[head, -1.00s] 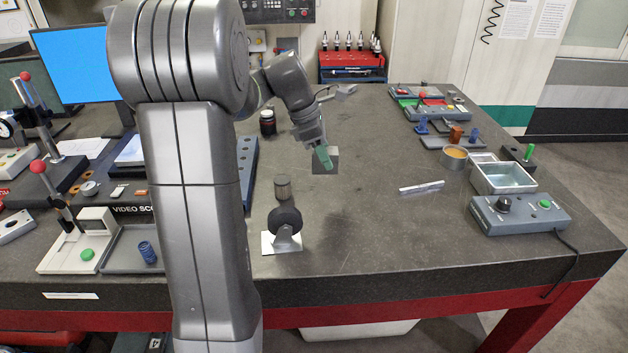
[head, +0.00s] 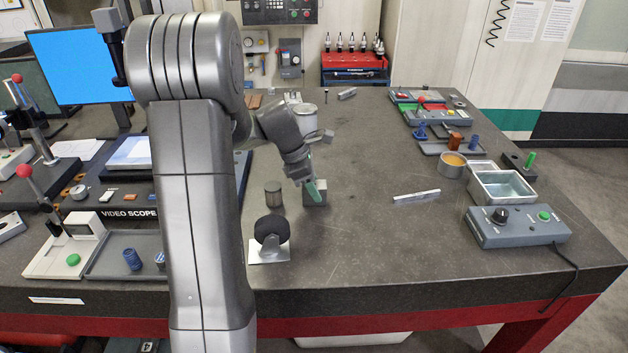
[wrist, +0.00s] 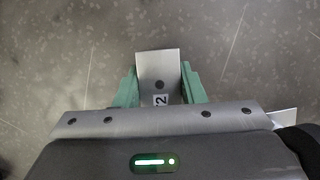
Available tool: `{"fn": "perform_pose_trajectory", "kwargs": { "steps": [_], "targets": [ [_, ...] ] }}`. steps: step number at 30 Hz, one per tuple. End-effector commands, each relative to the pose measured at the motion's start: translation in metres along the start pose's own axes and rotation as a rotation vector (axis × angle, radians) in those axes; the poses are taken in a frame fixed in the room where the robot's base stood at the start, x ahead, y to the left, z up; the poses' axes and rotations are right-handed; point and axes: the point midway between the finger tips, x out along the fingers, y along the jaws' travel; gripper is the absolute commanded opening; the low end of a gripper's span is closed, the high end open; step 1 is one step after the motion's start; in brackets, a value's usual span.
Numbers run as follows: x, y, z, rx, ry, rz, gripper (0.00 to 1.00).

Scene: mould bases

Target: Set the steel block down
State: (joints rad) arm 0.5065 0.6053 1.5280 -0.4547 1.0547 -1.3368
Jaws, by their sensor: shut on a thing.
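The steel block (head: 318,187) is a small grey block low at the dark stone table top, partly hidden by a green finger in the head view. In the wrist view the steel block (wrist: 160,66) lies between the two green fingers, showing a dark hole and a label with a "2". My gripper (head: 314,190) is shut on it and points down. It also shows in the wrist view (wrist: 160,88). I cannot tell whether the block touches the table.
A silver bar (head: 416,196) lies to the right. A grey control box (head: 518,228) and metal tray (head: 502,186) are further right. The table between is clear.

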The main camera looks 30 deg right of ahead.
Motion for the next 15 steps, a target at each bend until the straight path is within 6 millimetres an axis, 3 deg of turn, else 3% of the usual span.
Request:
{"fn": "perform_pose_trajectory", "kwargs": {
  "steps": [7,8,9,11,15],
  "targets": [
    [0.0007,0.0008,0.0000,0.000,-0.002,0.003,0.00],
    [0.0023,0.0001,-0.0009,0.000,0.000,0.000,0.38],
    [0.0018,0.0001,-0.0007,0.000,0.000,0.000,0.46],
    [0.0018,0.0001,-0.0007,0.000,0.000,0.000,0.58],
    [0.0017,0.0001,-0.0007,0.000,0.000,0.000,0.58]
  ]
}}
